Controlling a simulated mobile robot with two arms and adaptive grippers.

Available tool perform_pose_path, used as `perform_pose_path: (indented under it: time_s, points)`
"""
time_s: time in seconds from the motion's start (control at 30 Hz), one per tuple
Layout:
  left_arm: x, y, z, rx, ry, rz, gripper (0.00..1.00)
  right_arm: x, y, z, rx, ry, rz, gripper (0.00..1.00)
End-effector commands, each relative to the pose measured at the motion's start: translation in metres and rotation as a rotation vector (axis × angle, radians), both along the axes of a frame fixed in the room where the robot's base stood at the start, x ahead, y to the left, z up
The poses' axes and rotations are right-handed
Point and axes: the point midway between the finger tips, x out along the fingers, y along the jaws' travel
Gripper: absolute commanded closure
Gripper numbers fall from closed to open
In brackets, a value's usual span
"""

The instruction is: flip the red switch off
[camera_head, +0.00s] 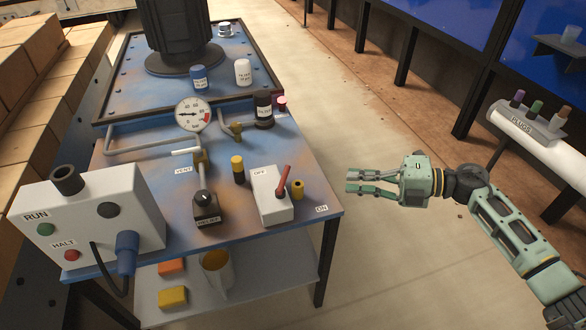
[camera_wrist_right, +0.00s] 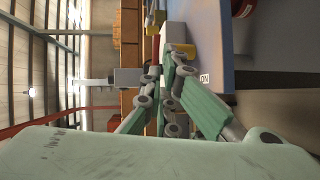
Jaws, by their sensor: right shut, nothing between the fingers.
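The red switch lever (camera_head: 284,180) stands on a white box (camera_head: 272,208) near the right edge of the blue workbench. An OFF label is at the box's far left and an ON label (camera_head: 321,209) is on the bench at its near right. The lever leans slightly right in the head view. My right gripper (camera_head: 348,182) is off the bench's right edge, to the right of the switch, shut and empty, apart from the lever. In the right wrist view its fingers (camera_wrist_right: 165,88) point toward the white box (camera_wrist_right: 174,36). My left gripper is not in view.
Close to the switch stand a yellow knob (camera_head: 297,189), a black-and-yellow post (camera_head: 238,170) and a black valve box (camera_head: 205,208). A grey RUN/HALT box (camera_head: 92,222) is at the left. The floor right of the bench is clear.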

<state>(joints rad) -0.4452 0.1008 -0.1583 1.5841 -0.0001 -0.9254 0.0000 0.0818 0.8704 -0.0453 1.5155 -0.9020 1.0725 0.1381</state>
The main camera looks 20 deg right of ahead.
Motion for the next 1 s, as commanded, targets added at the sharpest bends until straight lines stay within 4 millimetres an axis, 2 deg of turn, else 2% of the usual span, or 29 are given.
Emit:
perform_pose_path:
  time_s: [0.1,0.27,0.7,0.83,1.0]
  points:
    - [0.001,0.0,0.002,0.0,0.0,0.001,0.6,-0.005,0.006,0.003,-0.039,-0.016,0.042,1.0]
    - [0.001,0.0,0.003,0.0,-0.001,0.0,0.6,0.004,0.023,0.001,-0.036,-0.016,0.044,1.0]
    - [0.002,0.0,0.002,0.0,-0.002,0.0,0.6,0.046,0.101,-0.018,-0.033,-0.015,0.04,1.0]
    - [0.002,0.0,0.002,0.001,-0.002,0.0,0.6,0.053,0.115,-0.021,-0.034,-0.015,0.041,1.0]
    - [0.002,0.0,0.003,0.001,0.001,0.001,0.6,0.058,0.123,-0.024,-0.035,-0.014,0.039,1.0]
